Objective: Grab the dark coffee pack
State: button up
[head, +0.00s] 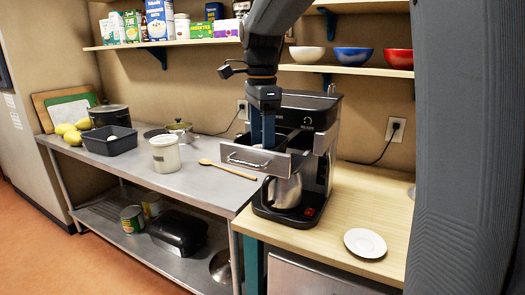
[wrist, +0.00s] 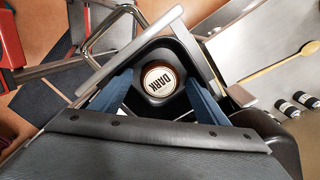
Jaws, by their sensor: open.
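The dark coffee pack (wrist: 160,81) is round with a pale top lettered "DARK". In the wrist view it sits in the black well of the pulled-out metal-fronted drawer (head: 254,161) of the coffee machine (head: 312,107). The drawer's rim and handle show at the top of the wrist view (wrist: 135,45). My gripper (head: 262,142) points down into the drawer from above. Its two blue fingers are apart, one on each side of the pack in the wrist view (wrist: 159,82). I cannot tell whether either finger touches it.
A steel pot (head: 284,190) stands under the drawer. A wooden spoon (head: 228,169) and a white canister (head: 165,154) are on the steel table at left. Bowls (head: 354,56) stand on the shelf behind. A white saucer (head: 365,243) lies on the wooden counter, which is otherwise fairly clear.

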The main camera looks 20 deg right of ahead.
jog(key=c, duration=1.1)
